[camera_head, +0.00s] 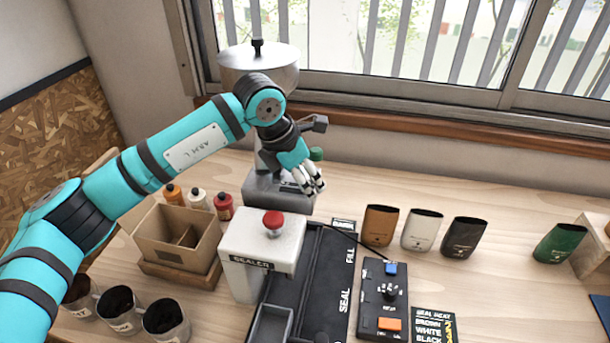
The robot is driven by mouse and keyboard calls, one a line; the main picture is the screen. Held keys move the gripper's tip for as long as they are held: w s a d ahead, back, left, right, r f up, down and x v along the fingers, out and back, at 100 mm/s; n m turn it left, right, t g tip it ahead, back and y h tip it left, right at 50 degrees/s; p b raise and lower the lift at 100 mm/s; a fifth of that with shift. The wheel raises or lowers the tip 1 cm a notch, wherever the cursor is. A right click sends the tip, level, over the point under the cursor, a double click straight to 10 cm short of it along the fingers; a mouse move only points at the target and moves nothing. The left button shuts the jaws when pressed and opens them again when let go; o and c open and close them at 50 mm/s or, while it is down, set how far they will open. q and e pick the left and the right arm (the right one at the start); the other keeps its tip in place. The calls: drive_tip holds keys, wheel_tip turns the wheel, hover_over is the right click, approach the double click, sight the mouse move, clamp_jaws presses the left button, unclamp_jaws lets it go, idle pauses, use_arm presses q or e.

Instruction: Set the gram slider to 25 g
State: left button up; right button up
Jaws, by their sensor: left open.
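The left arm crosses from the left, and my left gripper (316,190) hangs open over the base of the silver hopper machine (258,68). Its fingers are close to the base (275,190), and I cannot tell whether they touch it. A green knob (316,154) shows just behind the gripper. I cannot pick out the gram slider or its scale; my arm and gripper cover much of the machine's front. My right gripper is out of view.
A white sealer (262,245) with a red knob (273,221) stands in front. A cardboard box (177,238), bottles (198,199) and mugs (166,318) are left. Pouches (421,230) and a control box (383,300) are right. Bare table lies behind the pouches.

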sight(288, 188)
use_arm(q)
clamp_jaws()
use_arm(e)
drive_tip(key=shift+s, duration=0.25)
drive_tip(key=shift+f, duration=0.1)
use_arm(q)
drive_tip(key=a+b, duration=0.2)
drive_tip(key=w+a+b, duration=0.1)
drive_tip(key=a, duration=0.1)
drive_tip(key=shift+a+f+b, duration=0.2)
drive_tip(key=shift+a+b, duration=0.15)
drive_tip(key=shift+a, duration=0.05)
drive_tip(key=shift+a+r, duration=0.1)
drive_tip(key=shift+a, duration=0.15)
drive_tip(key=shift+r, duration=0.15)
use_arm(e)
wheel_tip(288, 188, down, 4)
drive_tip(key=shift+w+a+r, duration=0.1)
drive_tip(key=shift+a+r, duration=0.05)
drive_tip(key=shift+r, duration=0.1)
